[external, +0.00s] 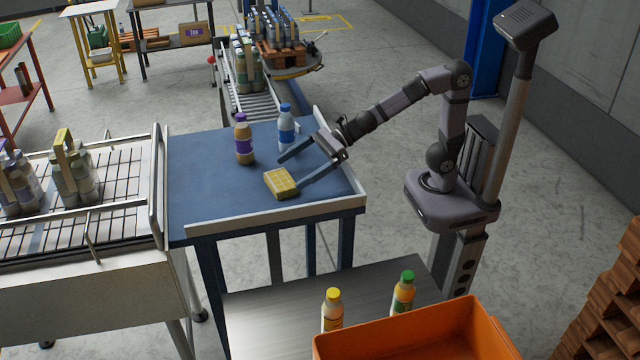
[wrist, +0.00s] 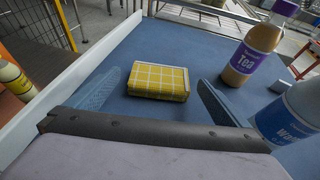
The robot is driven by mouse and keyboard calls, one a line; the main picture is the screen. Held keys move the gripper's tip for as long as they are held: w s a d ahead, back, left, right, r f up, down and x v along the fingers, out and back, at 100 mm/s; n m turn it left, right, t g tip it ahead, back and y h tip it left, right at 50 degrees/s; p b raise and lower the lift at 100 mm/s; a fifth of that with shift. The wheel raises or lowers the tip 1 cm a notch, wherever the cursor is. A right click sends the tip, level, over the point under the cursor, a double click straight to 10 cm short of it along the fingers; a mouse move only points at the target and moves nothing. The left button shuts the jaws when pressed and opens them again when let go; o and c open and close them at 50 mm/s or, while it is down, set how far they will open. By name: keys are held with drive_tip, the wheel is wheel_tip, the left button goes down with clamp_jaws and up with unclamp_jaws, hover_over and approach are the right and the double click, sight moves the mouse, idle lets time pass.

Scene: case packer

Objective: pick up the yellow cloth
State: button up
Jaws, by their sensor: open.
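The yellow cloth (external: 281,183) is a folded, checked block lying flat on the blue table (external: 205,205). In the wrist view the cloth (wrist: 158,81) lies ahead of my gripper (wrist: 150,92), roughly centred between the two spread fingers. My gripper (external: 287,174) also shows in the external view, open and empty, reaching from the right over the table. One finger's tip is close to the cloth's right side; I cannot tell whether it touches. The other finger points toward the bottles behind the cloth.
A brown bottle with a purple cap (external: 243,143) and a blue-labelled water bottle (external: 286,128) stand behind the cloth. A raised pale rim (external: 275,219) edges the table. An orange crate (external: 410,345) and two bottles are at the front. The table's left part is clear.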

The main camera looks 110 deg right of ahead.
sight(278, 180)
drive_tip(key=shift+x, duration=3.5)
drive_tip(key=shift+f, duration=0.1)
drive_tip(key=shift+d, duration=0.1)
drive_tip(key=c, duration=0.9)
